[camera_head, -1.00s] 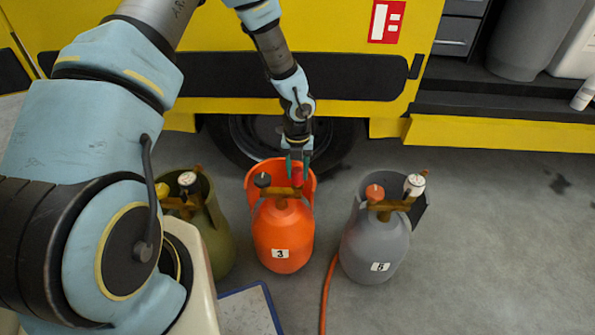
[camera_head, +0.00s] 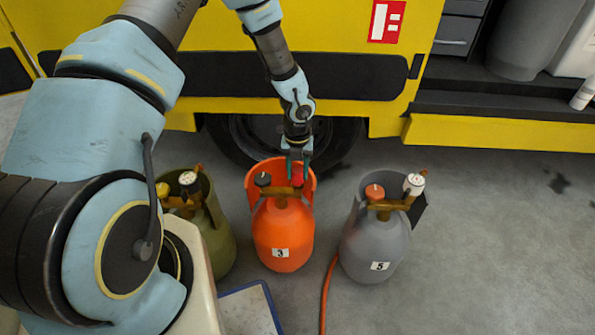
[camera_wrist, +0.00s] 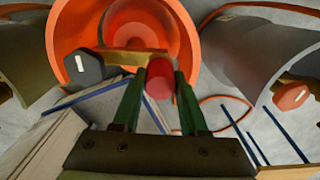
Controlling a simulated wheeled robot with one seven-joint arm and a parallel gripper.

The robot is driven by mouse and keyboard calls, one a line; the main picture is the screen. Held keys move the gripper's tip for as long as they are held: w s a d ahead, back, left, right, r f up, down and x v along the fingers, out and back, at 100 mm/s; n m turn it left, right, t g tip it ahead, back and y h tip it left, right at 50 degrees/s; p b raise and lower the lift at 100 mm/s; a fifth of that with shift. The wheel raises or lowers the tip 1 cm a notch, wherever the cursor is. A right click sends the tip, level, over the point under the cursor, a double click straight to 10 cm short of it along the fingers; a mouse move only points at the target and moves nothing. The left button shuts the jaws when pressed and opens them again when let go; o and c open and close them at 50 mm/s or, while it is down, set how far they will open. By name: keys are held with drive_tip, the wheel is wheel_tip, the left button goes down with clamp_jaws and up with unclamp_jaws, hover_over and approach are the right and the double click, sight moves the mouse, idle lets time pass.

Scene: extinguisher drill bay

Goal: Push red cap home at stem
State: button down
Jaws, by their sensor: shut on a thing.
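The red cap (camera_head: 297,180) is at the right end of the brass valve piece (camera_head: 281,191) on top of the orange cylinder marked 3 (camera_head: 283,236). My gripper (camera_head: 296,168) points down at the cap from above. In the wrist view the red cap (camera_wrist: 159,79) sits between the tips of the two green fingers (camera_wrist: 160,88), which are shut on it. The brass valve piece (camera_wrist: 122,58) runs left from beside the cap to a dark knob (camera_wrist: 83,67). The stem is hidden behind the cap, so I cannot tell how far the cap is seated.
The orange collar (camera_head: 309,182) curves behind the valve. A grey cylinder marked 5 (camera_head: 376,244) stands to the right, an olive cylinder (camera_head: 219,243) to the left. An orange hose (camera_head: 328,290) lies between. A yellow vehicle (camera_head: 225,60) is behind; the floor at right is clear.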

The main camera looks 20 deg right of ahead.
drive_tip(key=shift+f+b, duration=0.3)
drive_tip(key=shift+f, duration=0.3)
drive_tip(key=shift+c, duration=1.8)
unclamp_jaws()
drive_tip(key=shift+r, duration=0.1)
